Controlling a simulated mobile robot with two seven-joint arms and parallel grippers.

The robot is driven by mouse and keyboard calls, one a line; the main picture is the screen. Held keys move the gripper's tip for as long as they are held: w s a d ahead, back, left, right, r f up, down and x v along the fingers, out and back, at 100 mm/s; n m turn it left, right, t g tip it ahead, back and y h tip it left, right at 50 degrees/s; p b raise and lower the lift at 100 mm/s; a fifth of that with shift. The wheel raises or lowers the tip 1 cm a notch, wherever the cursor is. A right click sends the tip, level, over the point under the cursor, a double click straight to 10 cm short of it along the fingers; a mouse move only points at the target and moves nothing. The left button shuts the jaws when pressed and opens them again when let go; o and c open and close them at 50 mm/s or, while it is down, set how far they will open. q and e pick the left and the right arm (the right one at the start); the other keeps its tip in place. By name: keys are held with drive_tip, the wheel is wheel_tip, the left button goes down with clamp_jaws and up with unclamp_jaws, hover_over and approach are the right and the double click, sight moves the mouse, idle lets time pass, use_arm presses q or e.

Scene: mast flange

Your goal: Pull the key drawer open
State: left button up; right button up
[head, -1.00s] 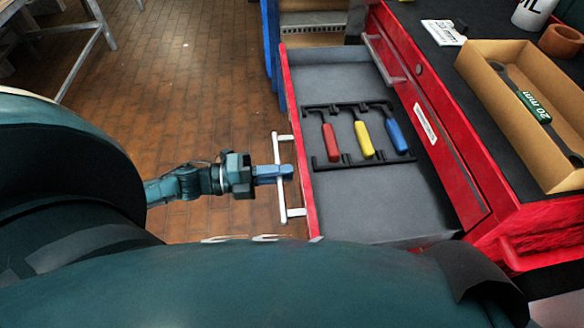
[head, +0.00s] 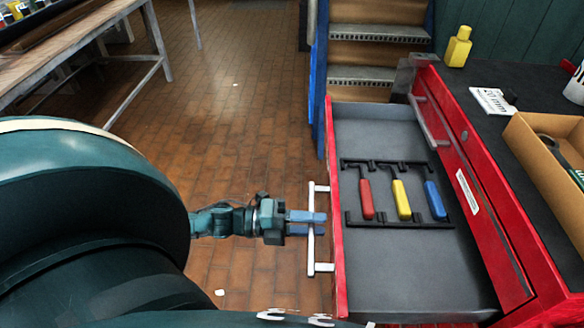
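The red key drawer (head: 337,255) is pulled out of the red cabinet. Its grey floor shows, with a black rack (head: 385,223) holding a red-handled (head: 367,199), a yellow-handled (head: 401,199) and a blue-handled (head: 435,200) tool. A white bar handle (head: 311,255) is on its front. My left gripper (head: 308,222) is at the middle of this handle. Its two blue fingers show apart, the upper one passing over the bar, the other seen lower and partly hidden. It looks open around the bar. My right gripper is not in view.
The cabinet top (head: 462,90) carries a yellow bottle (head: 458,47), a white label card (head: 490,101) and a cardboard tray (head: 530,150). A workbench (head: 75,45) stands at the upper left.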

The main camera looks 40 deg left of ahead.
use_arm(q)
drive_tip(key=v, duration=1.3)
drive_tip(key=shift+s+a, duration=0.15)
